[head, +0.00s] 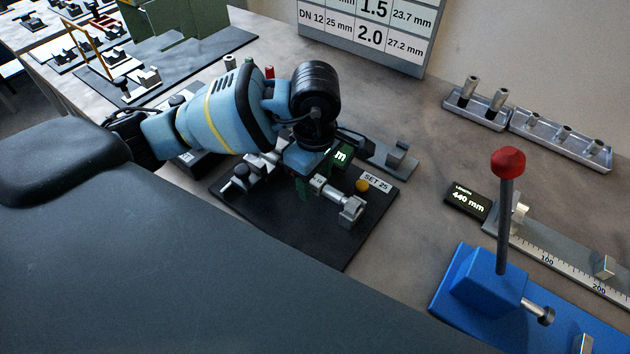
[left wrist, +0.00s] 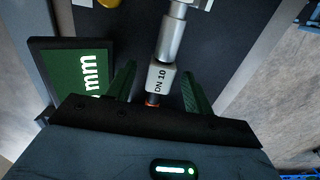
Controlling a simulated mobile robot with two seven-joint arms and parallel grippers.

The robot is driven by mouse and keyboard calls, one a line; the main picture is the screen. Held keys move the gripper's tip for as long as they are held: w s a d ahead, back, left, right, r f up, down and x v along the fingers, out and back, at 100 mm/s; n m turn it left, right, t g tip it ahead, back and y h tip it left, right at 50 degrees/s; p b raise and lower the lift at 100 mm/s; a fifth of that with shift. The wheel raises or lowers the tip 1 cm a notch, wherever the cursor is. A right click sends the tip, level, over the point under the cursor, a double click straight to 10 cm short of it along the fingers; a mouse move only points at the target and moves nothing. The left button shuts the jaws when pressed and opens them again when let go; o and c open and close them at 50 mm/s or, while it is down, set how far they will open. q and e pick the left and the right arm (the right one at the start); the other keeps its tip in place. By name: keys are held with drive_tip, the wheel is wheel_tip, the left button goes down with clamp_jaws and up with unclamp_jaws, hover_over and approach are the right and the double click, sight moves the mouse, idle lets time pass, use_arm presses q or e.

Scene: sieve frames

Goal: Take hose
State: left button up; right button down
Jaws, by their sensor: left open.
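My left gripper (head: 318,180) is over the dark board labelled SET 25 (head: 345,240) in the head view. In the left wrist view its two green fingers (left wrist: 160,92) stand apart, open. A light grey piece marked DN 10 (left wrist: 160,78) lies between them, with clear gaps on both sides. I cannot tell which part is the hose. In the head view a silver fitting (head: 351,209) shows beside the fingers. My right gripper is not in view.
A blue press with a red-knobbed lever (head: 508,162) stands at front right, near a ruler (head: 560,262) and a 440 mm display (head: 467,200). Grey trays (head: 476,117) of fittings sit at the back right. A green display (left wrist: 80,85) stands close beside the fingers.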

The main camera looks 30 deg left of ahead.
sight(315, 179)
use_arm(q)
clamp_jaws()
idle(0.3)
wheel_tip(315, 179, up, 10)
idle(0.5)
